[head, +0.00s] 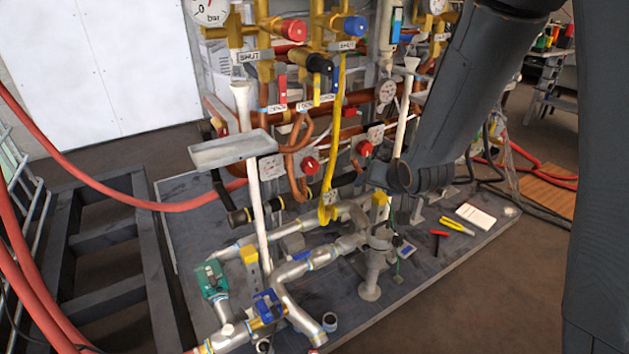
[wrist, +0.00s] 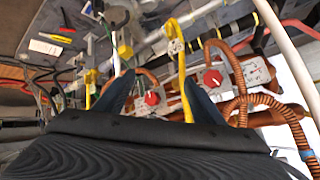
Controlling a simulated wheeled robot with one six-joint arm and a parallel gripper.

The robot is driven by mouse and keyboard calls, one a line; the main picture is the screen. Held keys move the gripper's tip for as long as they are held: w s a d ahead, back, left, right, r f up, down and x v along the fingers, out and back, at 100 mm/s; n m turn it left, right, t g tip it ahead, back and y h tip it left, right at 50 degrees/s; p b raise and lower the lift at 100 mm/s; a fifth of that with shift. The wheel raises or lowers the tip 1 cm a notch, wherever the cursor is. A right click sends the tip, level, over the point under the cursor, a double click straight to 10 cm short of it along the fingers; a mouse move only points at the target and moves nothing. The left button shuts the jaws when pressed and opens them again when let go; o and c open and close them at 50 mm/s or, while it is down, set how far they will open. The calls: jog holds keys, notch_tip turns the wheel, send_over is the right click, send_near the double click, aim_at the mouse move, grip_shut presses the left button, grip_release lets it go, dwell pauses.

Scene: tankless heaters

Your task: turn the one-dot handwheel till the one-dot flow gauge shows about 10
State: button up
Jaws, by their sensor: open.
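Two red handwheels show low on the pipework: a left one (head: 310,165) and a right one (head: 364,148). White plates stand beside them, at left (head: 271,167) and right (head: 376,133). Dot marks and readings are too small to make out, so I cannot tell which wheel or gauge is one-dot. In the wrist view, one red wheel (wrist: 152,98) appears between the fingers of my gripper (wrist: 158,80), beyond them. The other wheel (wrist: 212,78) and a white plate (wrist: 256,72) lie to its right. My gripper is open, with no grasp visible; its fingertips are unclear in the head view.
A yellow hanging lever or strap (head: 330,195) crosses in front of the pipes near the wheels. Grey pipes, a grey tray (head: 235,149) and a white upright pipe (head: 256,200) crowd the left. A yellow tool (head: 457,226) and white paper (head: 476,217) lie on the base plate.

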jog(key=w+a+f+t+y+b, duration=0.2)
jog(key=w+a+f+y+b, duration=0.15)
jog(key=w+a, duration=0.25)
jog(key=m+t+y+b, duration=0.1)
jog(key=t+y+b, duration=0.3)
send_near(312, 168)
jog(key=w, duration=0.2)
jog(key=x, duration=0.7)
jog(key=shift+a+b, duration=0.35)
jog(key=shift+a, duration=0.25)
jog(key=shift+r, duration=0.1)
jog(key=shift+c, duration=0.4)
jog(key=c, duration=1)
